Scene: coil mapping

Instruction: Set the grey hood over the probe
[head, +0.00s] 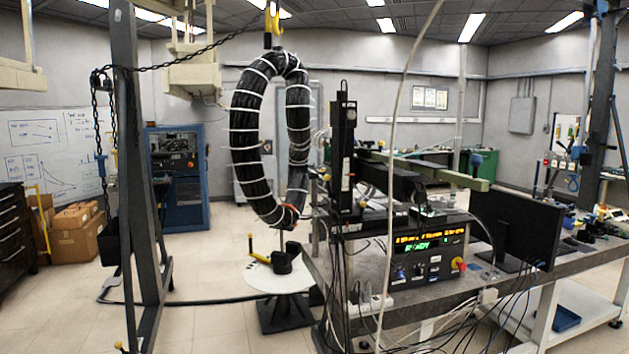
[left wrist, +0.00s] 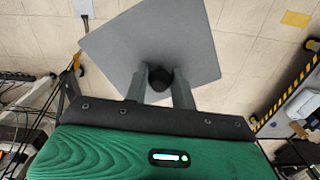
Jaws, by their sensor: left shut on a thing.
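In the left wrist view my left gripper (left wrist: 161,76) is shut on a black round knob. Behind the knob is a flat, square grey piece (left wrist: 130,50), which looks like the top of the grey hood, seen from above and turned askew over the tiled floor. Its sides and underside are hidden. No gripper shows in the head view. There a big ring coil (head: 258,130) wrapped in black with white ties hangs from a yellow hook. I cannot surely pick out the probe; a thin upright rod with a black base (head: 282,261) stands below the coil.
A round white stand (head: 262,280) carries the black base. A bench with a control box (head: 430,258) and monitor (head: 515,228) fills the right. A steel post (head: 130,190) stands at left. Cables hang before the bench. Yellow-black tape (left wrist: 295,92) edges an area in the wrist view.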

